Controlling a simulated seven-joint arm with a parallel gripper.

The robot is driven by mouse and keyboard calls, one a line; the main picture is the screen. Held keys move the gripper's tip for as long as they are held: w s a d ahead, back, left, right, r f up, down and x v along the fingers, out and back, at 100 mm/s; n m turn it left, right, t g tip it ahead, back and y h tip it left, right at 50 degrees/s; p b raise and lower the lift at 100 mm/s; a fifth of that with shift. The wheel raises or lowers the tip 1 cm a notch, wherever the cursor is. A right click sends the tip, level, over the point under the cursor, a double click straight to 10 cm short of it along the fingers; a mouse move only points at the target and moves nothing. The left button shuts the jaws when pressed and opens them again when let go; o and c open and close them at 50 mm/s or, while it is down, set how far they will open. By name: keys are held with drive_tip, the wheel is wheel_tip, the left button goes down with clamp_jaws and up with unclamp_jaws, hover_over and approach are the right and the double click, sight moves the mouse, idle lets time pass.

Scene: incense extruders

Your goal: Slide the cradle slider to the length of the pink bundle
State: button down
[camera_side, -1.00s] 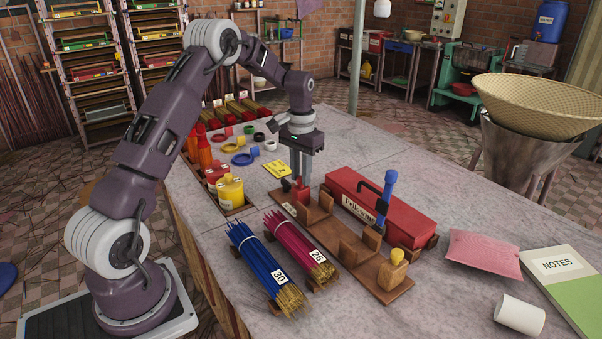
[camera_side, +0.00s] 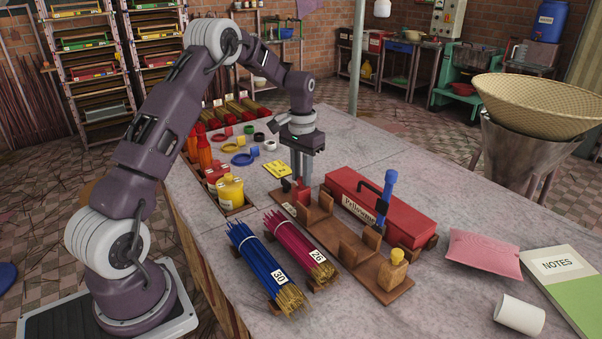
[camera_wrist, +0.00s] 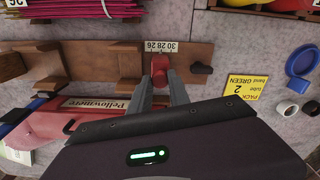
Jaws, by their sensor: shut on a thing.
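The wooden cradle (camera_side: 325,227) lies on the table with its red slider (camera_wrist: 160,71) near its far end. My gripper (camera_wrist: 161,80) is shut on the slider, one finger on each side. It also shows from the side (camera_side: 300,180). A white scale (camera_wrist: 160,47) marked 30, 28, 26 lies beside the slider, which is near the 28 mark; the exact reading is unclear. The pink bundle (camera_side: 295,243), tagged 26, lies left of the cradle. It shows partly at the top left of the wrist view (camera_wrist: 75,8).
A blue bundle (camera_side: 255,257) tagged 30 lies left of the pink one. A red box (camera_side: 350,196) labelled Pellowmere lies right of the cradle. A dark knob (camera_wrist: 201,68) is on the cradle beside the slider. A yellow card (camera_wrist: 242,90) lies beyond the cradle's far end.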

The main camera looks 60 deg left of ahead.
drive_tip(key=shift+d+r, duration=0.1)
drive_tip(key=shift+d, duration=0.8)
drive_tip(key=c, duration=1.2)
unclamp_jaws()
wheel_tip(320, 180, up, 7)
